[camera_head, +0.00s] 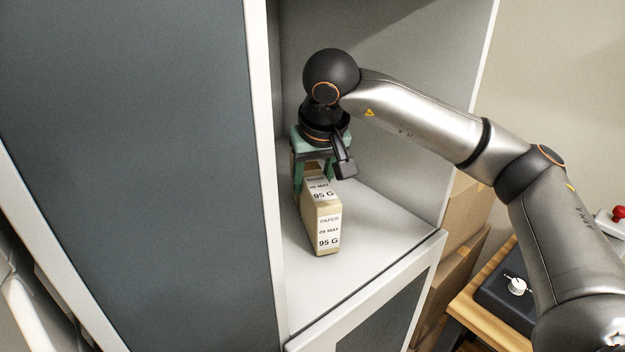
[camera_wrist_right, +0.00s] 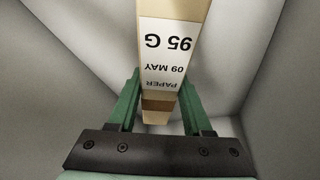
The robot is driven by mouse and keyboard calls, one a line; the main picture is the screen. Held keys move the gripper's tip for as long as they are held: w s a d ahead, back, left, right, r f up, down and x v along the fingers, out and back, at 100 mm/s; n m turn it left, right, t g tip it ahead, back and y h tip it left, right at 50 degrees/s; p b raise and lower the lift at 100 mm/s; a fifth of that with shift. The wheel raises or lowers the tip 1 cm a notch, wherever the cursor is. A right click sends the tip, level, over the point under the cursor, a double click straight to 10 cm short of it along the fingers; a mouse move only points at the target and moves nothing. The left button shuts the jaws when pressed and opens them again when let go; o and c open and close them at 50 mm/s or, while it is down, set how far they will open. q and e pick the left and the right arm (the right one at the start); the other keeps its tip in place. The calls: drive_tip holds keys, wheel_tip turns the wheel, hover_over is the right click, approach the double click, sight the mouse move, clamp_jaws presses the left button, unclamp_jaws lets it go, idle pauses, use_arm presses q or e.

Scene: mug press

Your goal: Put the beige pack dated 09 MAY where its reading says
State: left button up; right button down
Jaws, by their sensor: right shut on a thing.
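The beige pack (camera_head: 318,212) stands on a light grey shelf inside an open cabinet. Its white labels read PAPER, 09 MAY, 95 G on the top and on the near end. My right gripper (camera_head: 313,178) reaches down from above, its green fingers on either side of the pack's far part, shut on it. In the right wrist view the pack (camera_wrist_right: 174,22) runs between the two fingers (camera_wrist_right: 161,98), its label upside down. Whether the pack touches the shelf cannot be told for sure. My left gripper is not in view.
The cabinet shelf (camera_head: 385,235) is bare to the right of the pack. A dark grey panel (camera_head: 140,130) fills the left side. Cardboard boxes (camera_head: 462,215) stand right of the cabinet. A wooden table (camera_head: 482,318) holds a dark device with a white knob (camera_head: 517,286).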

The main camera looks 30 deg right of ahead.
drive_tip(key=shift+f, duration=0.1)
drive_tip(key=shift+c, duration=1.6)
unclamp_jaws()
drive_tip(key=shift+r, duration=0.35)
drive_tip(key=v, duration=0.7)
drive_tip(key=shift+s+b, duration=0.1)
drive_tip(key=shift+b, duration=0.25)
